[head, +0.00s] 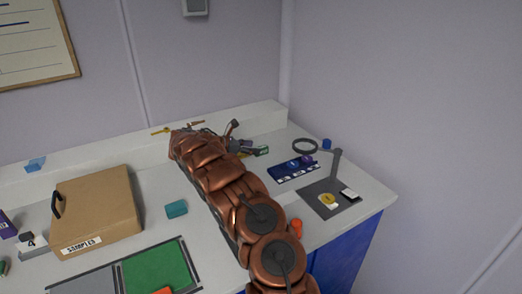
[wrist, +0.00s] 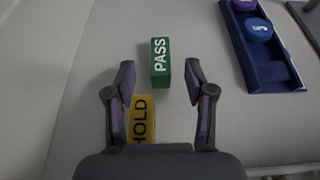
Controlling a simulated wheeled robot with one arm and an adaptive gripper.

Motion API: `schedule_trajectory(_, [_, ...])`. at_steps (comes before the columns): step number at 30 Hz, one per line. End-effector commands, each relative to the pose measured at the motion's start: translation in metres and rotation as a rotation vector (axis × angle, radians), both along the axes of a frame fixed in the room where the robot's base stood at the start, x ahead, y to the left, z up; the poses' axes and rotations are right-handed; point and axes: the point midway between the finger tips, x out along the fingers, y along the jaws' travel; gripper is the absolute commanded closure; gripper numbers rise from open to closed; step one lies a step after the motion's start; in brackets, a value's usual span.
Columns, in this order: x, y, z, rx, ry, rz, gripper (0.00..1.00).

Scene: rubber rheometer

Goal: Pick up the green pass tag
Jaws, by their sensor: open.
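The green pass tag (wrist: 161,77) is a small green block with white "PASS" lettering in the wrist view. It lies on the pale counter, its near end between my fingertips in the picture, with a gap on each side. My gripper (wrist: 160,74) is open and empty. The height of the fingertips above the counter is hard to judge. A yellow "HOLD" tag (wrist: 142,118) lies nearer the palm, partly hidden by the left finger and palm. In the head view, the green tag (head: 262,151) shows small beside my gripper, which my arm partly hides.
A navy tray (wrist: 268,75) with blue and purple round pieces lies right of the tags. Further right in the head view are a grey stand (head: 318,205) and a dark ring (head: 305,146). A "SAMPLES" box (head: 100,208) and a teal block (head: 176,208) stand left of my arm.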

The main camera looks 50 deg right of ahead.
Motion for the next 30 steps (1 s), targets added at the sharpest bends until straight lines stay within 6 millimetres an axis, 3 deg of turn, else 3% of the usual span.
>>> schedule_trajectory(4, [-0.007,-0.017,-0.006,0.002,0.002,-0.003,0.46])
schedule_trajectory(12, [-0.007,-0.019,-0.008,-0.001,0.001,-0.002,0.47])
schedule_trajectory(27, [-0.007,-0.019,-0.008,0.000,0.001,-0.001,0.99])
schedule_trajectory(30, [-0.007,-0.019,-0.008,0.000,0.001,-0.001,1.00])
